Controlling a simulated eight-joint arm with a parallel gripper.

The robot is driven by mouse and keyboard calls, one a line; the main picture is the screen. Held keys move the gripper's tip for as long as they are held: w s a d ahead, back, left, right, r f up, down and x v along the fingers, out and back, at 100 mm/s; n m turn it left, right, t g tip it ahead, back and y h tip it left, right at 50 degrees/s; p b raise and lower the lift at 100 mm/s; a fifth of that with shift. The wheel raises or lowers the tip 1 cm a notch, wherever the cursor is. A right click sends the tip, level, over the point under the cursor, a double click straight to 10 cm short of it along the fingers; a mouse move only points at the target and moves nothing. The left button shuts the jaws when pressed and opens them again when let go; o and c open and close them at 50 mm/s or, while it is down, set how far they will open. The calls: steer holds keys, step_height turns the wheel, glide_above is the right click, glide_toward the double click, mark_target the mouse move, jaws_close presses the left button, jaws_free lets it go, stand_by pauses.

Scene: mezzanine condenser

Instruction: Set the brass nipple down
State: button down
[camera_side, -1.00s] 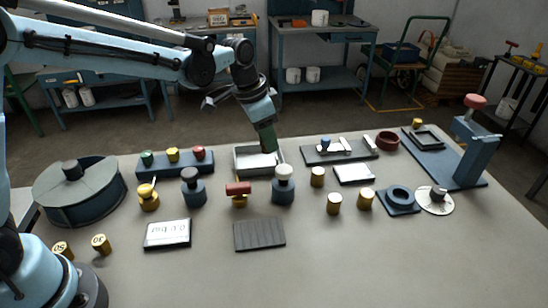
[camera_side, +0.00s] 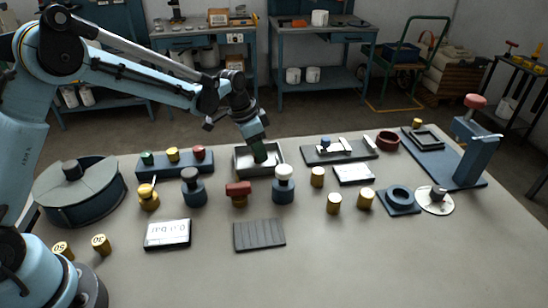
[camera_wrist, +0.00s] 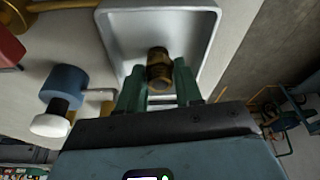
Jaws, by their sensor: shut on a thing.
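The brass nipple (camera_wrist: 159,68) is a short, dark gold fitting between my two green fingers in the wrist view. My gripper (camera_wrist: 158,86) is shut on it, over the inside of a grey metal tray (camera_wrist: 208,30). In the side view my gripper (camera_side: 260,156) points down into the same tray (camera_side: 240,172), near its middle. The nipple is hidden behind the fingers there. I cannot tell whether the nipple touches the tray floor.
A panel with green, yellow and red buttons (camera_side: 174,163) stands left of the tray. A white-topped blue valve (camera_side: 283,188) and a red-handled brass valve (camera_side: 238,192) stand in front. A dark plate with fittings (camera_side: 355,152) lies right. The table's near side is mostly clear.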

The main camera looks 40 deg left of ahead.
steer(key=c, duration=0.8)
jaws_free()
steer(key=shift+f, duration=0.1)
steer(key=shift+o, duration=0.2)
steer(key=v, duration=1.2)
steer(key=s+a+n+t+y, duration=0.1)
steer(key=s+n+t, duration=0.3)
steer(key=s, duration=1.6)
steer(key=n, duration=0.3)
steer(key=shift+t+y, duration=0.3)
steer(key=shift+t, duration=0.1)
steer(key=shift+s, duration=0.1)
